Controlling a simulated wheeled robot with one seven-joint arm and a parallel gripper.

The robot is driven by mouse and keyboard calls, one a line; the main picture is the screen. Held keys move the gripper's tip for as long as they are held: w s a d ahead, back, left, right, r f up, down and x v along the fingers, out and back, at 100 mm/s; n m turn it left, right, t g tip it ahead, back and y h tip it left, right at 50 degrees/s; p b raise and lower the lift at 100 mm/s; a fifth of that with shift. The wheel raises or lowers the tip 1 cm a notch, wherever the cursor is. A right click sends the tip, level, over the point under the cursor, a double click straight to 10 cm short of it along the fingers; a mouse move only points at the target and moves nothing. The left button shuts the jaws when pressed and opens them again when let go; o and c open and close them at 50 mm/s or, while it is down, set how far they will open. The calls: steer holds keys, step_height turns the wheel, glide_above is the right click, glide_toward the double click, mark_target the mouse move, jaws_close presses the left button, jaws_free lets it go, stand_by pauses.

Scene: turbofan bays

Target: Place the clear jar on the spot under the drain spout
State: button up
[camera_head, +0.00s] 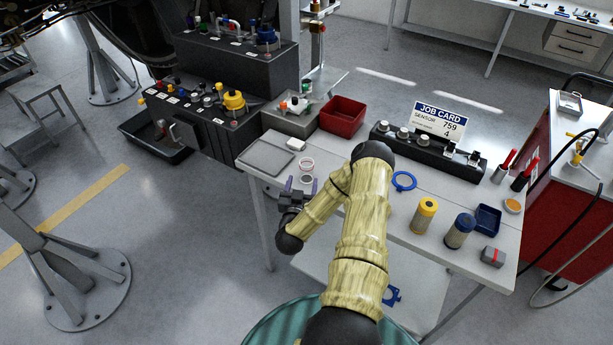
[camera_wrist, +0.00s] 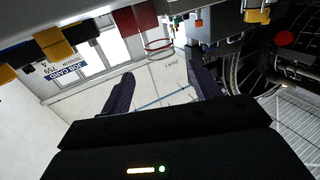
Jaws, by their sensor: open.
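The clear jar (camera_head: 307,164) stands upright on the grey workbench near its left end, with a pale reddish rim. My gripper (camera_head: 301,184) is at the bench's left front edge, with its purple fingers open and pointing toward the jar. In the wrist view my gripper (camera_wrist: 160,80) has its fingers apart, and a reddish ring (camera_wrist: 158,46), seemingly the jar's rim, shows beyond and between them. I cannot tell whether the fingers touch the jar. A brass fitting on an upright post (camera_head: 317,28), possibly the drain spout, stands behind the bench above a small grey shelf (camera_head: 325,79).
A flat grey tray (camera_head: 266,157) and a white block (camera_head: 296,144) lie left of the jar. A red bin (camera_head: 342,116) and a black rack (camera_head: 428,148) stand behind. A blue ring (camera_head: 404,181), two canisters and a blue tray (camera_head: 487,219) are at right.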

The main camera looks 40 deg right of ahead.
steer(key=shift+s+a, duration=0.15)
steer(key=shift+a, duration=0.05)
stand_by(0.5)
steer(key=w+a+r+n+g+y, duration=0.1)
steer(key=w+a+r+n+y, duration=0.2)
steer(key=a+n+y, duration=0.4)
steer(key=w+a+r+n+y, duration=0.25)
steer(key=a+r+y, duration=0.2)
steer(key=a, duration=0.45)
steer(key=s+a+r+g, duration=0.3)
steer(key=s, duration=0.4)
steer(key=s+a+r+g+y, duration=0.1)
steer(key=s+a+r+g, duration=0.2)
steer(key=s, duration=0.4)
steer(key=s+a+r+g, duration=0.3)
steer(key=s+a+r, duration=0.1)
steer(key=s, duration=0.4)
steer(key=shift+r, duration=0.75)
